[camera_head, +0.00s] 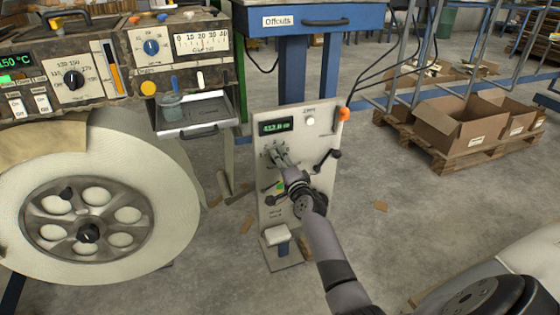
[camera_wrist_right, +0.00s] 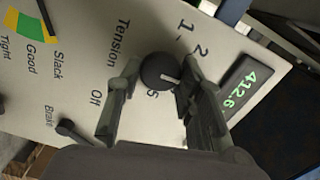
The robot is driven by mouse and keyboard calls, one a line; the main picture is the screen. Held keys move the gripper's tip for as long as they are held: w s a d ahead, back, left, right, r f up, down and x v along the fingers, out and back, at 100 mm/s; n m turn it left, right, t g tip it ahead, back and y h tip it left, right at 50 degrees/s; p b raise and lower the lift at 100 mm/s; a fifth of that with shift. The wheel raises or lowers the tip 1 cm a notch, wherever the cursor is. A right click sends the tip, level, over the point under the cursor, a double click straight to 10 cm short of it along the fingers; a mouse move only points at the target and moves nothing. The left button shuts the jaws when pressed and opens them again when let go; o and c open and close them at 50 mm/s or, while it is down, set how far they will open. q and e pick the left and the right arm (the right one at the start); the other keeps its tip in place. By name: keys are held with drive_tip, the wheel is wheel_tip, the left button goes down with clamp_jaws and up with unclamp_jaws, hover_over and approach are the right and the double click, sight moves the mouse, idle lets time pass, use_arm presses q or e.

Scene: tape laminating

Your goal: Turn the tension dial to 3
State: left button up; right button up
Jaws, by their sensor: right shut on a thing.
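The tension dial (camera_wrist_right: 160,71) is a round black knob with a white pointer line on a pale control panel (camera_head: 297,210). In the right wrist view the pointer aims right in the picture, toward the finger beside the green display. The printed "Tension", "Off", "1" and "2" (camera_wrist_right: 203,51) are legible. Another mark below the dial is partly covered, and other marks may be hidden by my fingers. My right gripper (camera_wrist_right: 158,82) is shut on the dial, one finger on each side. In the head view the right gripper (camera_head: 277,157) reaches the panel's upper left and mostly hides the dial.
A large white roll (camera_head: 150,190) stands left. Open boxes (camera_head: 462,122) sit on a pallet at right.

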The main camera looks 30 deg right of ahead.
idle(0.4)
drive_tip(key=o, duration=1.1)
drive_tip(key=shift+o, duration=0.2)
drive_tip(key=v, duration=1.2)
